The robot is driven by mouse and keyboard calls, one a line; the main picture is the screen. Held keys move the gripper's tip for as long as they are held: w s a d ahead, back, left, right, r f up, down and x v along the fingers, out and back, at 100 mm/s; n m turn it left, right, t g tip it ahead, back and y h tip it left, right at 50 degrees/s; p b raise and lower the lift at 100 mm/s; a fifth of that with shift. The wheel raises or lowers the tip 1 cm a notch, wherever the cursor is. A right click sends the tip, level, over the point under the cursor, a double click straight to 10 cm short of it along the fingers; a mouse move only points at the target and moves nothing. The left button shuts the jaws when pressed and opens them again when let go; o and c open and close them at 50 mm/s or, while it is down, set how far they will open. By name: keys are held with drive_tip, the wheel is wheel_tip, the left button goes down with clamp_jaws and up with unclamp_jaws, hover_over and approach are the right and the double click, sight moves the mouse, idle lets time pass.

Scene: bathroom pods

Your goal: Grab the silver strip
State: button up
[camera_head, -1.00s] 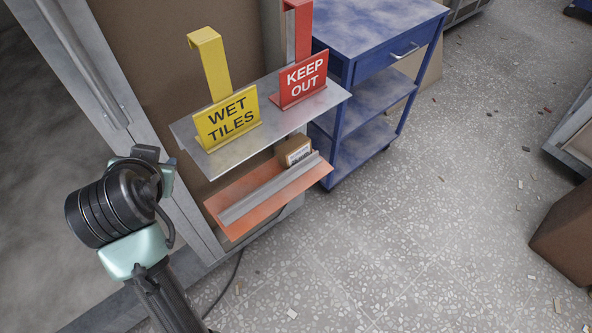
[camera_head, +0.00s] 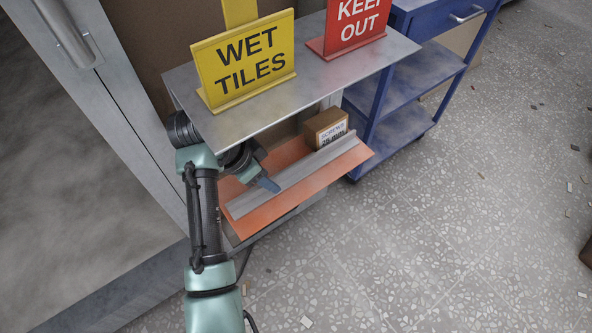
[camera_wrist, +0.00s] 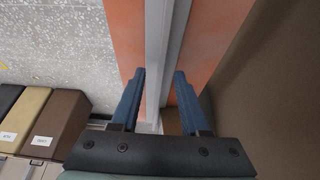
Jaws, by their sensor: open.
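The silver strip (camera_head: 308,171) is a long grey metal angle lying along the orange lower shelf (camera_head: 250,225). My gripper (camera_head: 268,184) is over the strip's nearer part, reaching in beneath the upper shelf. In the wrist view the strip (camera_wrist: 157,40) runs lengthwise between the two blue fingers of my gripper (camera_wrist: 160,74). The fingers are open, one on each side, with gaps showing beside the strip. Whether the fingertips reach down past its top edge is hard to tell.
The grey upper shelf (camera_head: 230,125) overhangs my wrist and carries a yellow WET TILES sign (camera_head: 243,62) and a red KEEP OUT sign (camera_head: 350,25). A small cardboard screws box (camera_head: 326,128) stands behind the strip. A blue cart (camera_head: 400,125) is at the right; a brown panel (camera_wrist: 260,80) is close on the wrist view's right.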

sight(296, 165)
drive_tip(key=shift+w+d, duration=0.75)
drive_tip(key=shift+d, duration=0.25)
drive_tip(key=w+d+b, duration=0.2)
drive_tip(key=d, duration=0.1)
drive_tip(key=shift+w+d+f, duration=0.3)
drive_tip(key=shift+f, duration=0.3)
clamp_jaws()
drive_tip(key=shift+r, duration=0.1)
